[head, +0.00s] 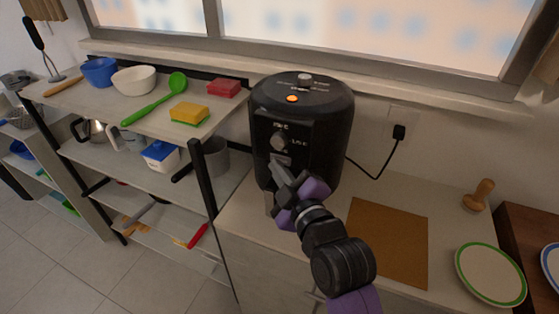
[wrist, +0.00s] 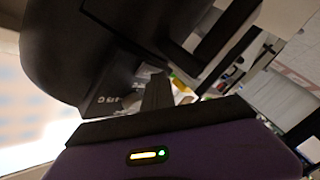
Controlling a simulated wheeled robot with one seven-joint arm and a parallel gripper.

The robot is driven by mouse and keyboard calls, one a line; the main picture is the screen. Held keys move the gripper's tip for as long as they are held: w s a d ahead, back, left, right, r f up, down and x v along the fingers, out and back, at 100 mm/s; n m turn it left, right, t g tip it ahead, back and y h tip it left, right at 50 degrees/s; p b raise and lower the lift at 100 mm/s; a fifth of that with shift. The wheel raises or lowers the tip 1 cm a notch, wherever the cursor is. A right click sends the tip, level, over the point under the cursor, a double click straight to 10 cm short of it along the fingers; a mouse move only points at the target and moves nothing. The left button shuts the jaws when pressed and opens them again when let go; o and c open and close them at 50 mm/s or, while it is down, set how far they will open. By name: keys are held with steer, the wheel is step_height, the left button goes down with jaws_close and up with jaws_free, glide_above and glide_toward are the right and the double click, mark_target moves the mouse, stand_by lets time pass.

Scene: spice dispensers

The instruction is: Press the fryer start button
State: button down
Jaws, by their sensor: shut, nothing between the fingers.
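The fryer (head: 303,125) is a black rounded appliance on the counter, with dials and printed markings on its front. An orange light or button (head: 292,99) glows on its top, with a grey knob behind it. My gripper (head: 276,162) is shut and empty at the fryer's front, just below the lower dial; whether it touches cannot be told. In the wrist view the fryer (wrist: 75,50) fills the upper left as a dark shape, with the shut fingers (wrist: 157,90) beside its marked front. Which control is the start button cannot be told for certain.
A brown board (head: 390,240) lies right of my arm. A wooden stamp-like tool (head: 479,196) and a green-rimmed plate (head: 490,275) are further right. The shelf (head: 75,102) at left holds bowls, a green spoon (head: 155,100) and sponges. A black cord runs to a wall socket.

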steer(key=shift+s, duration=0.1)
steer(key=shift+s+a+p, duration=0.25)
steer(key=shift+s+p, duration=0.1)
steer(key=shift+s, duration=0.3)
steer(key=s, duration=0.1)
steer(key=s+a+p, duration=0.1)
steer(key=s, duration=0.1)
steer(key=s+p, duration=0.1)
steer(key=shift+s+a, duration=0.35)
stand_by(0.8)
